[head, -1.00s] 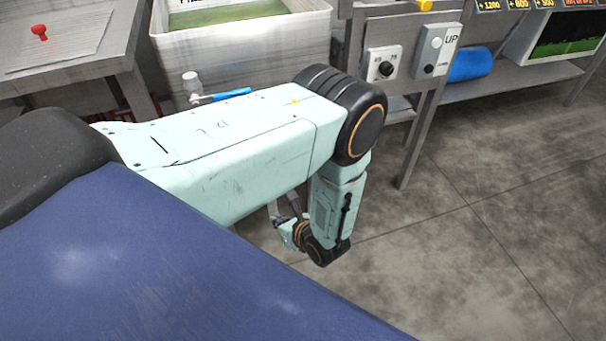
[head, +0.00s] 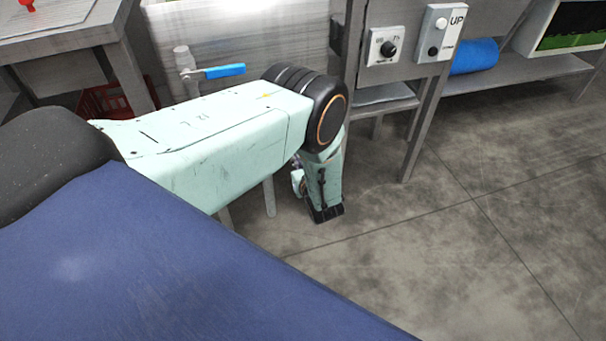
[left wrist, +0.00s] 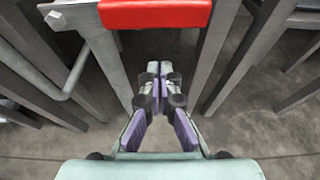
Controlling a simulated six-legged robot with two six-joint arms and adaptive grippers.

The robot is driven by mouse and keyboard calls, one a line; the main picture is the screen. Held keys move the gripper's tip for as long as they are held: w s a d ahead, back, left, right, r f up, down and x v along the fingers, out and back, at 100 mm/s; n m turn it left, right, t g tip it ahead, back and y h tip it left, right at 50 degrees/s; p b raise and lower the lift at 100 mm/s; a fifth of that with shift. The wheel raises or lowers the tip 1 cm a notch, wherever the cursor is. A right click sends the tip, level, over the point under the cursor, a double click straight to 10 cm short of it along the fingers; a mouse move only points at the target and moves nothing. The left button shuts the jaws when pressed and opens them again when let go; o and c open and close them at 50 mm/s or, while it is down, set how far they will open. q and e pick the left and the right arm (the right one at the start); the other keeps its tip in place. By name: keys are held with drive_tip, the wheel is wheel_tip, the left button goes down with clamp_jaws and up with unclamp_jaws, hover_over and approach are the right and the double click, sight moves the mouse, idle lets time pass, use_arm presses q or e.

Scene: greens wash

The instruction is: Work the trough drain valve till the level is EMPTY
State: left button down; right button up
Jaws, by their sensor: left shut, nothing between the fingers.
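The drain valve has a blue lever handle (head: 222,72) and a grey body (head: 183,60). The trough's inside and water level are out of view. My left arm crosses below and in front of the valve. My left gripper (head: 298,182) is partly hidden behind my wrist, below and right of the lever and apart from it. In the left wrist view my left gripper (left wrist: 160,72) is shut and empty. My right gripper is not in view.
A control panel with a black knob (head: 388,48) and an UP switch box (head: 440,32) is right of the trough. A red crate (head: 95,103) lies under the left table. Open floor (head: 480,240) lies right.

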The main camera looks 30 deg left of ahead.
use_arm(q)
drive_tip(key=shift+r, duration=1.95)
drive_tip(key=shift+d, duration=0.1)
